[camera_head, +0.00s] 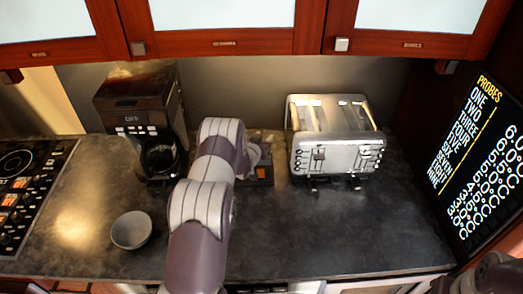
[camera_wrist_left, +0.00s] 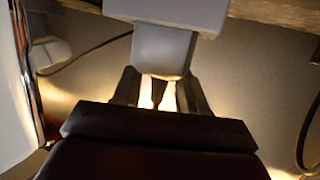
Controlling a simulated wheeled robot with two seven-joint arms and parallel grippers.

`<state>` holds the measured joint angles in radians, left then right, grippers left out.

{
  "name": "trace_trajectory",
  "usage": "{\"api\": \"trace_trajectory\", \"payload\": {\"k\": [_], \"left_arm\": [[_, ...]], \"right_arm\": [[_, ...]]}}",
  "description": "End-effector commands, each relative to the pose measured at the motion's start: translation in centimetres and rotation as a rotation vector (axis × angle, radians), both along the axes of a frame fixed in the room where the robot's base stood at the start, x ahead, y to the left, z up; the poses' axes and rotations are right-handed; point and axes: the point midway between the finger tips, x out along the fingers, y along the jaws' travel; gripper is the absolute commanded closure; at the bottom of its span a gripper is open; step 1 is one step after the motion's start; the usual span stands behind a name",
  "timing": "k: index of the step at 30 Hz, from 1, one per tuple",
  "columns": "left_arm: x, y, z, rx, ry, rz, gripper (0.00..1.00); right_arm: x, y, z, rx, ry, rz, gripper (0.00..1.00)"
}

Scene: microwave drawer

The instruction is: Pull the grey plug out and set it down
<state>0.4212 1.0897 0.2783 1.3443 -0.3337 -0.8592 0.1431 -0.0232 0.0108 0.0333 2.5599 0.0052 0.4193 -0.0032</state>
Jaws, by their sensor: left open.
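The grey plug (camera_wrist_left: 163,48) shows in the left wrist view as a light grey block with a wider upper part, at the top middle. My left gripper (camera_wrist_left: 158,92) is open, with its two dark fingers on either side below the plug's lower end. I cannot tell whether the fingers touch it. In the head view my left arm reaches up the middle to the back of the counter, between the coffee maker and the toaster. It hides the plug and the fingertips there. My right gripper is not in view.
A chrome toaster (camera_head: 335,140) stands right of my arm and a black coffee maker (camera_head: 140,100) left of it. A grey bowl (camera_head: 131,230) sits at front left, near the stove (camera_head: 28,195). The front right counter (camera_head: 330,235) is clear. Cabinets (camera_head: 225,42) hang above.

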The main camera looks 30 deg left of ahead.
Motion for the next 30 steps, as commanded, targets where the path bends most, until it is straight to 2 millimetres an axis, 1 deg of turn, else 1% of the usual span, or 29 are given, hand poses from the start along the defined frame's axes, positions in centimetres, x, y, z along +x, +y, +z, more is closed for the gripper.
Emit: {"api": "trace_trajectory", "payload": {"k": [4, 5, 6, 8, 9, 19, 22, 26, 30], "left_arm": [[0.0, 0.0, 0.0, 0.0, 0.0, 0.0, 0.58], [0.0, 0.0, 0.0, 0.0, 0.0, 0.0, 0.64], [0.0, 0.0, 0.0, 0.0, 0.0, 0.0, 0.77], [0.0, 0.0, 0.0, 0.0, 0.0, 0.0, 0.97], [0.0, 0.0, 0.0, 0.0, 0.0, 0.0, 1.0], [0.0, 0.0, 0.0, 0.0, -0.001, 0.0, 1.0], [0.0, 0.0, 0.4, 0.001, -0.002, 0.0, 1.0], [0.1, 0.0, 2.1, 0.003, -0.004, -0.001, 1.0], [0.0, 0.0, 4.9, 0.003, -0.006, -0.001, 1.0]], "right_arm": [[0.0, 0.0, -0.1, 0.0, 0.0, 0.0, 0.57], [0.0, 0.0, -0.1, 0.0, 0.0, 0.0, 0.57], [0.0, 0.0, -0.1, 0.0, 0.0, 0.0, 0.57], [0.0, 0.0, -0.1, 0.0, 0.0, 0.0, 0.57], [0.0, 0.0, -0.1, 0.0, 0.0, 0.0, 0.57], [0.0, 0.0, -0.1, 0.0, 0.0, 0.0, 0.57], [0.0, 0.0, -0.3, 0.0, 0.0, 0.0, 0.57], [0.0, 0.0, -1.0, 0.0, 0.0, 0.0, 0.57], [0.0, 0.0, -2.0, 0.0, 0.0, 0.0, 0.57]]}}
